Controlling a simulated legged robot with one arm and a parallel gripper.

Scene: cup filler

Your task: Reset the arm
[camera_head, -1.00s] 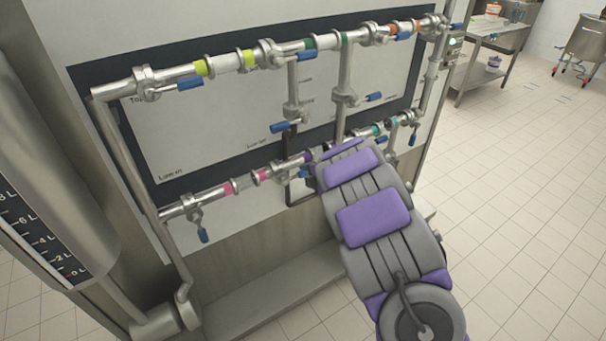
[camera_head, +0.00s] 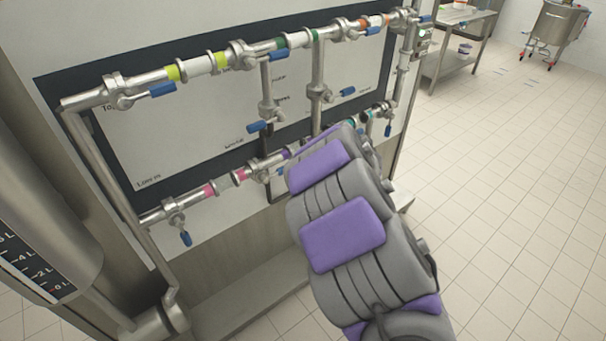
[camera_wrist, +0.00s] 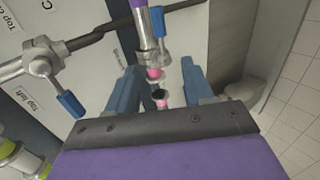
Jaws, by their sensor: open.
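My gripper (camera_wrist: 161,82) shows in the wrist view with its two blue-grey fingers spread apart. A metal pipe with pink bands (camera_wrist: 153,73) appears in the gap between the fingers; I cannot tell how far beyond them it is. No object is seen held. In the head view my grey and purple arm reaches up toward the lower pipe, and its far end and the gripper are hidden behind the arm itself.
The upper pipe (camera_head: 196,67) and lower pipe (camera_head: 217,187) carry blue-handled valves on the wall panel (camera_head: 150,130). A blue valve handle (camera_wrist: 70,104) lies left of the fingers. A tank (camera_head: 40,220) stands at left. Tiled floor (camera_head: 500,200) is clear at right.

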